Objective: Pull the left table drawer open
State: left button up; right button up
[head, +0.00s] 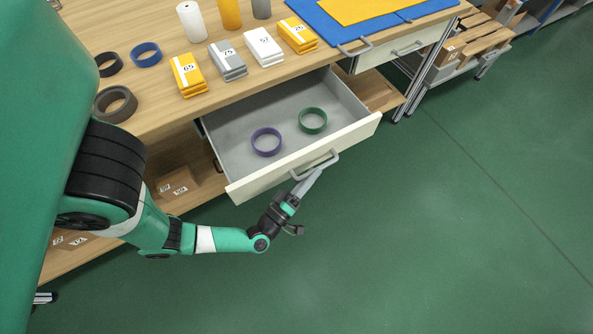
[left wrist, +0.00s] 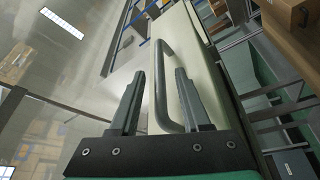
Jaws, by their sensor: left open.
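The left table drawer (head: 240,120) is pulled well out from under the wooden table in the head view. A purple ring (head: 266,142) and a green ring (head: 313,120) lie inside it. Its cream front carries a grey bar handle (head: 316,166). My left gripper (head: 312,181) is at this handle, in front of the drawer. In the left wrist view the handle (left wrist: 161,85) stands between the two open fingers of my left gripper (left wrist: 158,95), with gaps visible beside it. My right gripper is not in view.
The table top (head: 140,85) holds several rings, rolls, numbered packs and blue and yellow sheets (head: 355,25). Boxes (head: 175,185) lie on the shelf below. The green floor (head: 430,220) in front is clear.

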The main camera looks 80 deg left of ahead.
pick_arm(q)
jog(key=v, duration=0.9)
jog(key=shift+p, duration=0.3)
